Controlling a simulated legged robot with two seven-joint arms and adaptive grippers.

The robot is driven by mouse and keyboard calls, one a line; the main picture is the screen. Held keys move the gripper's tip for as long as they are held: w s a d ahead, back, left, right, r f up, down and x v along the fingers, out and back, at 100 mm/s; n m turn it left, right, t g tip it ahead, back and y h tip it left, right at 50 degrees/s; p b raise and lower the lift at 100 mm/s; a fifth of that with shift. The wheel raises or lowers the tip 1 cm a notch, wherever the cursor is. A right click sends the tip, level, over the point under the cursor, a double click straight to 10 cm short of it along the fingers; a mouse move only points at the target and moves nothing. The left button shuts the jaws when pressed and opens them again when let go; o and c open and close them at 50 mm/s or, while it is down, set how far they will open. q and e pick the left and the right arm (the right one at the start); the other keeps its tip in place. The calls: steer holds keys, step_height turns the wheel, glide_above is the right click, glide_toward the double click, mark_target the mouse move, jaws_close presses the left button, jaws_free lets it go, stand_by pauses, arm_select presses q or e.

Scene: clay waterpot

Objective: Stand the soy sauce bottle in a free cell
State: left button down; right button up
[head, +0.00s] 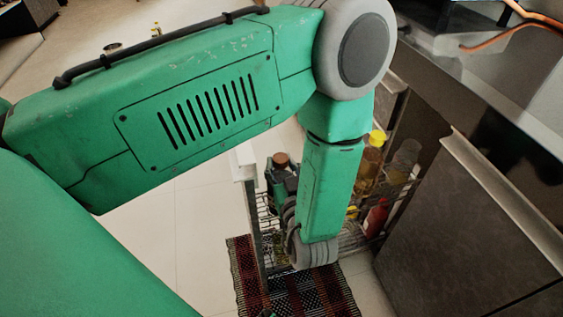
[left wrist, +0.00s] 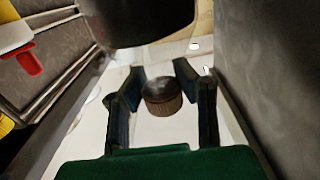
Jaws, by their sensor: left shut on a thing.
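A dark bottle with a brown cap (head: 281,159), which I take as the soy sauce bottle, is at my left gripper (head: 283,180) in the head view. The left wrist view shows its ribbed brown cap (left wrist: 162,100) between the two fingers of my left gripper (left wrist: 160,82), which is shut on the bottle. My forearm hides part of the bottle and its lower end. The wire rack (head: 350,240) is right beside and behind my forearm. Its cells are mostly hidden, so I cannot tell which are free.
A yellow-capped bottle (head: 371,158), a clear container (head: 404,155) and a red bottle (head: 376,219) stand in the rack. A grey cabinet front (head: 460,235) is close on the right. A woven rug (head: 245,275) lies below. Open tiled floor (head: 175,240) is at left.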

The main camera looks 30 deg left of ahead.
arm_select(q)
steer(key=shift+r, duration=0.1)
steer(key=c, duration=1.2)
jaws_free()
steer(key=shift+s+d, duration=0.1)
steer(key=shift+d, duration=0.05)
steer(key=v, duration=0.7)
steer(key=shift+s, duration=0.15)
